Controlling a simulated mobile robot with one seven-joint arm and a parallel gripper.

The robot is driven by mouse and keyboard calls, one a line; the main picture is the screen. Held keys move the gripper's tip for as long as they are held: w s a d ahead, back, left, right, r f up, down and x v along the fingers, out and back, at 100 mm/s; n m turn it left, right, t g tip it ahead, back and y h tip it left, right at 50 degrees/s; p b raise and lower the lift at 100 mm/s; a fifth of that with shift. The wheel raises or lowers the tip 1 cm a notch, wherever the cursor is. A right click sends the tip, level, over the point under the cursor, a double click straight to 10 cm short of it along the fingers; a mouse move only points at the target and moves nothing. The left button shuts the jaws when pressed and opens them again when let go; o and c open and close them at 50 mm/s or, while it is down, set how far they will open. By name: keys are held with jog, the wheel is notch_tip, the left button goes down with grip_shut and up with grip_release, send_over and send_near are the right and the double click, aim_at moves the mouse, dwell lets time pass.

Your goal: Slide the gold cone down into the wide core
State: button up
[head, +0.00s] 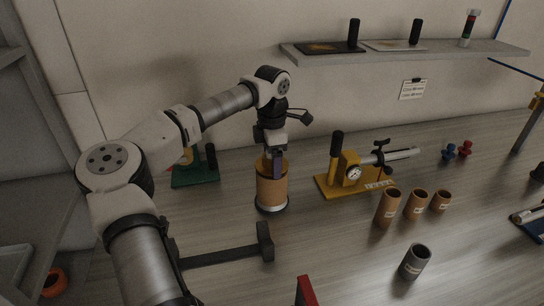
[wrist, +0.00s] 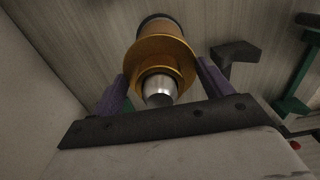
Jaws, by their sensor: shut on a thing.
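The wide core (head: 272,192) is a brown cardboard tube standing upright on the table, with a pale and dark ring at its foot. My gripper (head: 277,172) points down at its top, and a purple finger overlaps the core's upper part. In the wrist view my gripper (wrist: 163,85) is shut on the gold cone (wrist: 148,50), which has a round gold flange and a silver end (wrist: 159,92) facing the camera. The brown core (wrist: 162,28) shows beyond the flange, in line with it.
A yellow fixture with a dial gauge (head: 353,172) stands right of the core. Several smaller brown tubes (head: 388,207) and a grey tube (head: 414,262) stand further right. A dark bar stand (head: 264,242) lies in front, and a green-based stand (head: 196,176) is behind left.

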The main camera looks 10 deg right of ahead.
jog(key=shift+f, duration=0.25)
jog(key=o, duration=1.1)
jog(key=shift+c, duration=0.2)
notch_tip(320, 180, up, 14)
jog(key=b, duration=0.2)
jog(key=shift+b, duration=0.4)
jog(key=shift+f, duration=0.15)
